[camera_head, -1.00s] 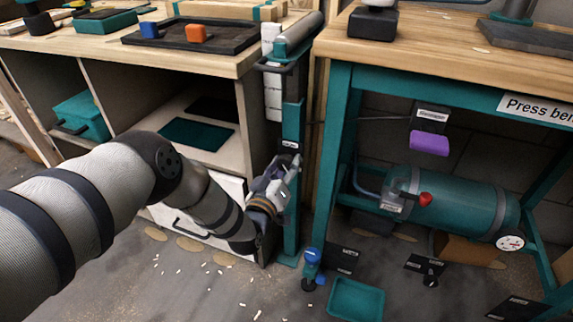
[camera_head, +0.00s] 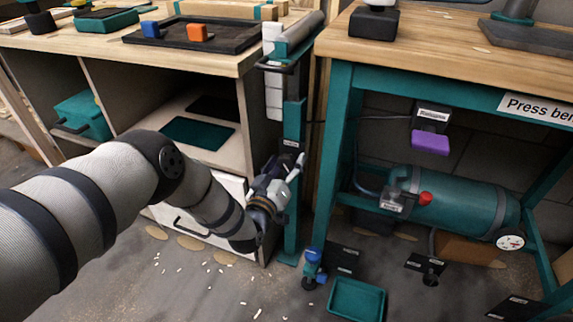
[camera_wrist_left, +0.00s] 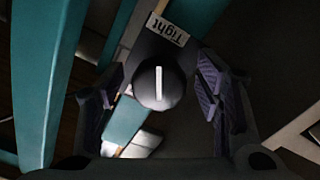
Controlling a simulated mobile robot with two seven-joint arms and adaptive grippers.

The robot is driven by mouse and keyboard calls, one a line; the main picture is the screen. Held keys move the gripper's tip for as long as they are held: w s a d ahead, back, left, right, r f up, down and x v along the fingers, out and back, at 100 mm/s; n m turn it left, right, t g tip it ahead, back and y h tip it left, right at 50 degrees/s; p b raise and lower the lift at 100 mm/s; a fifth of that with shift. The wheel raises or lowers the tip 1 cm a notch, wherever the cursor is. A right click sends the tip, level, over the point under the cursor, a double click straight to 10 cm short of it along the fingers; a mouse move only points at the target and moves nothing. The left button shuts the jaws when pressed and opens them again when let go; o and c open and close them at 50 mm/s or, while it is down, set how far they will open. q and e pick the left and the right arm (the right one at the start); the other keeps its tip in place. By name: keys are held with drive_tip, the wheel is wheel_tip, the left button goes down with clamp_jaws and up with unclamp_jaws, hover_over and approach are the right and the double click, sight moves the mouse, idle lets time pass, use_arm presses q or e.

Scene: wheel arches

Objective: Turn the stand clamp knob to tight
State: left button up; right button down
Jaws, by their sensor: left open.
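The stand clamp knob (camera_wrist_left: 159,86) is a round dark knob with a white line, near the middle of the left wrist view. The line stands upright in that picture. A "Tight" label (camera_wrist_left: 168,28), upside down, sits above the knob and slightly right of its line. My left gripper (camera_wrist_left: 157,92) is open, with one finger on each side of the knob and visible gaps between. In the head view my left gripper (camera_head: 276,184) is at the lower part of the teal stand post (camera_head: 292,128), where it hides the knob. My right gripper is not in view.
A shelf bench (camera_head: 215,62) stands left of the post. The press bench's teal leg (camera_head: 332,150) is close on the right. A teal tank (camera_head: 465,203) with a red handle (camera_head: 425,198) lies under it. A teal tray (camera_head: 357,299) and a small blue-topped object (camera_head: 312,262) are on the floor.

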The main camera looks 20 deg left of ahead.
use_arm(q)
drive_tip(key=shift+s, duration=0.1)
drive_tip(key=s, duration=1.2)
drive_tip(key=shift+a, duration=0.2)
drive_tip(key=shift+w, duration=0.1)
